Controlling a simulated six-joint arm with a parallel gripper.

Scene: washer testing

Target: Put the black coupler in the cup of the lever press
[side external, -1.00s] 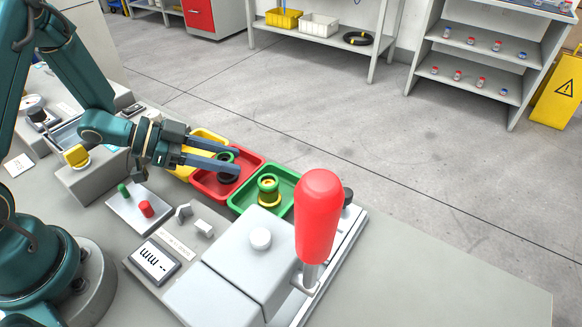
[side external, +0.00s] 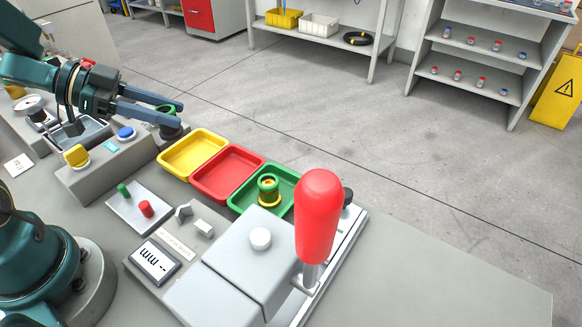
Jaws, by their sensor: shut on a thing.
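My gripper (side external: 180,114) is shut on the black coupler (side external: 172,131) at the upper left, above and behind the yellow tray. The coupler is dark with a green ring near its top; the fingers hide part of it. The lever press (side external: 235,255) stands in the foreground, with a light grey body and a large red handle (side external: 318,215) that points up. I cannot make out the cup of the press in this view.
The yellow tray (side external: 165,159) and red tray (side external: 200,188) are empty. The green tray (side external: 238,203) holds a green and yellow part (side external: 268,190). A box with yellow and blue buttons (side external: 95,178) and a small panel (side external: 137,212) stand left of the trays.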

